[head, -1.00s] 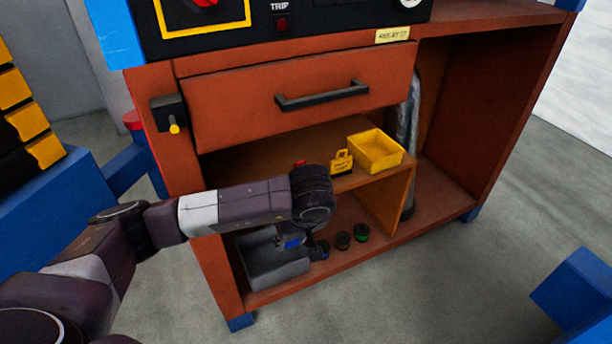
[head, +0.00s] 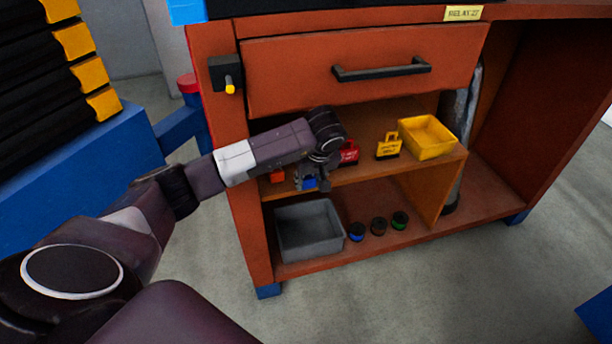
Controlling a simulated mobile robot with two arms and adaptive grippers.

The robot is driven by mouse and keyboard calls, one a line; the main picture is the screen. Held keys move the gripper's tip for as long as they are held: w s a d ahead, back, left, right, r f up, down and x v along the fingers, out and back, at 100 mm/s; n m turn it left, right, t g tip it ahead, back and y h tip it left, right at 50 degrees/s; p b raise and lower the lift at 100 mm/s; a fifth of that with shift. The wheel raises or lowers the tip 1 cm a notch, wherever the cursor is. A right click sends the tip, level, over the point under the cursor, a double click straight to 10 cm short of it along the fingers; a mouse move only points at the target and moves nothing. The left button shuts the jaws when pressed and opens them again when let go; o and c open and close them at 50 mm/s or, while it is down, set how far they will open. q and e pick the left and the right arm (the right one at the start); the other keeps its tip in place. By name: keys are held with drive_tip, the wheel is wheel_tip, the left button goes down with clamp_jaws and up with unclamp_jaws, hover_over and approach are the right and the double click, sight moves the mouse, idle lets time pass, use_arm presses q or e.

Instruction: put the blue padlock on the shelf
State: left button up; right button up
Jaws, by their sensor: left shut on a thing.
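The blue padlock (head: 309,182) is small and partly hidden by my left gripper (head: 308,177). My left gripper is shut on it, at the front edge of the shelf (head: 363,171) inside the orange cabinet. I cannot tell whether the padlock touches the shelf. My left arm reaches in from the left, and its wrist hides part of the shelf behind it. My right gripper is not in view.
On the shelf are a red item (head: 277,176), a red padlock-like tag (head: 349,153), a yellow tag (head: 388,147) and a yellow bin (head: 427,137). Below stand a grey bin (head: 309,230) and several small round pieces. A closed drawer (head: 365,68) is above.

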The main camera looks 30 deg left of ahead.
use_arm(q)
drive_tip(key=shift+w+a, duration=0.9)
drive_tip(key=shift+a, duration=0.15)
drive_tip(key=shift+x, duration=0.75)
drive_tip(key=shift+a, duration=0.1)
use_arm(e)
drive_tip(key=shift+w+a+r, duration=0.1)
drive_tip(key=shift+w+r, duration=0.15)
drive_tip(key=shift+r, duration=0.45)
use_arm(q)
drive_tip(key=shift+f, duration=0.1)
drive_tip(key=o, duration=0.8)
drive_tip(key=shift+c, duration=0.2)
drive_tip(key=o, duration=0.4)
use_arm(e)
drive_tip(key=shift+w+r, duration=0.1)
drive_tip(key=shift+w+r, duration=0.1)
